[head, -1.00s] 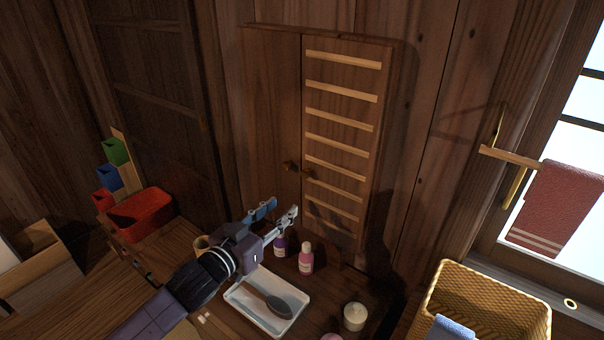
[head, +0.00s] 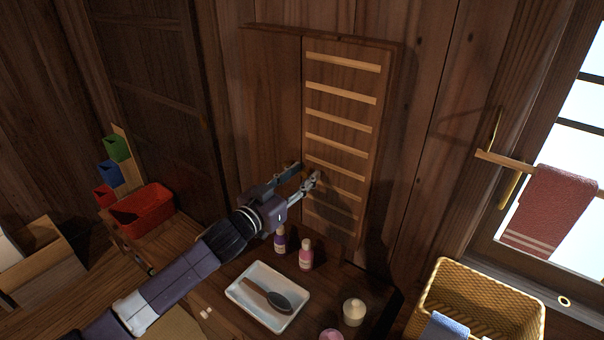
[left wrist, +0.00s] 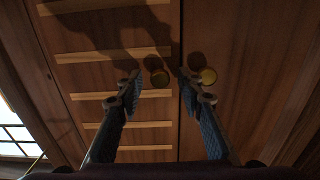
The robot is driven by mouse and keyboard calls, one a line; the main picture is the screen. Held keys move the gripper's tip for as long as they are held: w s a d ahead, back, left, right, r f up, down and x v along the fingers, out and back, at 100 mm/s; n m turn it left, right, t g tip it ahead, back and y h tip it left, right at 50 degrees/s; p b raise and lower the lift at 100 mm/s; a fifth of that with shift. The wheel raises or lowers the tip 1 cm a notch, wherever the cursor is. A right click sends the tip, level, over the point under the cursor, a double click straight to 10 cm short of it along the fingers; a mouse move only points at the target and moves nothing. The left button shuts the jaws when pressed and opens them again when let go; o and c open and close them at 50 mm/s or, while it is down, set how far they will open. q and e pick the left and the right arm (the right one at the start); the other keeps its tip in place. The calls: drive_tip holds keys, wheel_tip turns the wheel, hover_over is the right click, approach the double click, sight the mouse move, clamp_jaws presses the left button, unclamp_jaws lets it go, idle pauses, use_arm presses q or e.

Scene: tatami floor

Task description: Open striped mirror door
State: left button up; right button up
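The striped mirror door (head: 338,113) is the right door of a dark wooden wall cabinet, with pale horizontal slats. It looks shut, flush beside the plain left door (head: 270,100). My left gripper (head: 307,174) is at the seam between the doors, its fingers apart. I cannot tell whether the fingers touch the knob. The plain door's knob (left wrist: 207,76) shows just right of the right finger. My right gripper is not in view.
Below the cabinet, a counter holds a purple bottle (head: 280,241), a pink bottle (head: 306,256), a white tray (head: 241,291) with a brush and a cream jar (head: 354,312). A wicker basket (head: 490,282) stands at right, a red bin (head: 143,211) at left.

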use_arm(q)
clamp_jaws()
idle(0.3)
drive_tip(key=shift+f, duration=0.1)
